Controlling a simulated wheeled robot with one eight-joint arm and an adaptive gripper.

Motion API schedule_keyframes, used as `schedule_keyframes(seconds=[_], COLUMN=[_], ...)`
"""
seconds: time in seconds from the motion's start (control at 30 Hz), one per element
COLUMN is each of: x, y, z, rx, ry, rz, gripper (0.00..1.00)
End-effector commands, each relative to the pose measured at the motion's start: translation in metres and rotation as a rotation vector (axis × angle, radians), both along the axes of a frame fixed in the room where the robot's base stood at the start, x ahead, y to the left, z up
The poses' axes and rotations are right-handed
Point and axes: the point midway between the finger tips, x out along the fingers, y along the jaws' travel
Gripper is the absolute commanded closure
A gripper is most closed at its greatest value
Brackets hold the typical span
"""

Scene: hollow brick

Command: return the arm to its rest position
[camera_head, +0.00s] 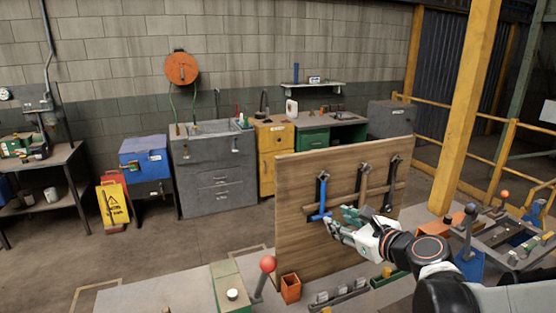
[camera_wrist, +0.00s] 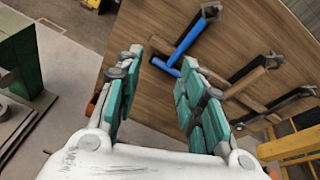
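My gripper (camera_head: 338,222) is in front of the upright wooden board (camera_head: 300,240), near its lower middle. In the wrist view my gripper (camera_wrist: 155,65) has its two teal-padded fingers spread apart, with nothing held between them. A blue-handled tool (camera_head: 321,197) hangs on the board just beyond the fingertips; it also shows in the wrist view (camera_wrist: 195,40). My arm reaches in from the lower right, bent and extended toward the board, with its white wrist behind the fingers.
Two more tools hang on the board, a middle one (camera_head: 363,180) and a right one (camera_head: 391,180). An orange bin (camera_head: 290,288) and a red-knobbed lever (camera_head: 266,266) stand at the bench front. A yellow post (camera_head: 465,110) rises at right.

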Motion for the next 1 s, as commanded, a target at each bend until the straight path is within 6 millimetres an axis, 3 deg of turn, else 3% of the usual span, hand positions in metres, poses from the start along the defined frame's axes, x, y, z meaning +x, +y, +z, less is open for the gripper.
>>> schedule_keyframes(seconds=[0.1,0.2,0.4,0.7,0.83,1.0], x=[-0.023,-0.048,-0.102,-0.188,-0.211,-0.224], y=[0.044,0.057,0.052,0.024,0.011,0.003], z=[-0.013,-0.030,-0.059,-0.101,-0.111,-0.116], rx=[-0.412,-0.767,-1.323,-1.946,-2.103,-2.187], ry=[-0.032,-0.079,-0.162,-0.246,-0.268,-0.281], rz=[0.203,0.368,0.671,1.186,1.358,1.466], gripper=[0.64,0.64,0.64,0.64,0.64,0.64])
